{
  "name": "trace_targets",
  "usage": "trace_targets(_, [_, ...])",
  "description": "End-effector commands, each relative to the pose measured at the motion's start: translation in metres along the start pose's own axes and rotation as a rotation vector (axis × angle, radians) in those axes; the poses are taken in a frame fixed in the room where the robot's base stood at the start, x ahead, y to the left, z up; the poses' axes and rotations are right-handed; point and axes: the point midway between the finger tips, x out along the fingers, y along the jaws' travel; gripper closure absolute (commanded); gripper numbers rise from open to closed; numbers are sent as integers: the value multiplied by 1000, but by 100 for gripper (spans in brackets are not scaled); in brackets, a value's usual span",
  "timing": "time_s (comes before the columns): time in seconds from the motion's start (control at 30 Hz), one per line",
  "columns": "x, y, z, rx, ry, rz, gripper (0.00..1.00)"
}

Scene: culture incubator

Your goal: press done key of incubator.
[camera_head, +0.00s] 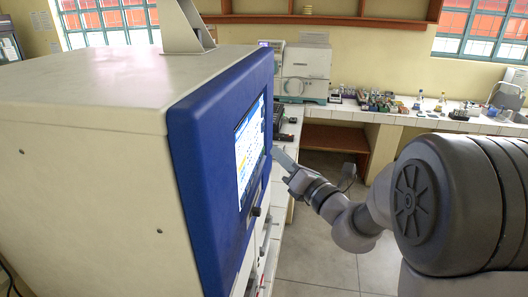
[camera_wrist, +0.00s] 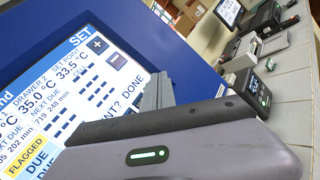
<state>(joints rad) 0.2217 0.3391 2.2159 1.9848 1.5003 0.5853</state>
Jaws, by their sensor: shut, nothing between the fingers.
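The incubator (camera_head: 90,170) is a large cream box with a blue front panel (camera_head: 205,170). Its lit touchscreen (camera_head: 250,150) is seen at a steep angle in the head view. The screen (camera_wrist: 72,85) is close and tilted in the wrist view, with drawer temperatures and a yellow flagged label. The word DONE (camera_wrist: 133,86) shows near the screen's edge, just beside my fingers; the area below it is partly hidden by them. My gripper (camera_head: 278,155) is shut and empty, pointing toward the screen. Its fingers show in the wrist view (camera_wrist: 157,92); contact cannot be told.
A tiled bench (camera_head: 360,113) runs along the back with a white instrument (camera_head: 306,68) and several small items. Dark devices (camera_wrist: 250,85) stand on the bench beside the incubator. Open floor (camera_head: 330,245) lies in front of the incubator.

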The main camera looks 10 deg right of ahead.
Motion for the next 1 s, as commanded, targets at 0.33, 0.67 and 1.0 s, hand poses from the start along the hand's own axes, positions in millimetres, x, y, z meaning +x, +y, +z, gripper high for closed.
trace_targets(0.33, [6, 5, -4, 1, 1, 1, 100])
trace_targets(0.67, [6, 4, -4, 0, 0, 0, 100])
trace_targets(1.0, [9, 7, -6, 0, 0, 0, 100])
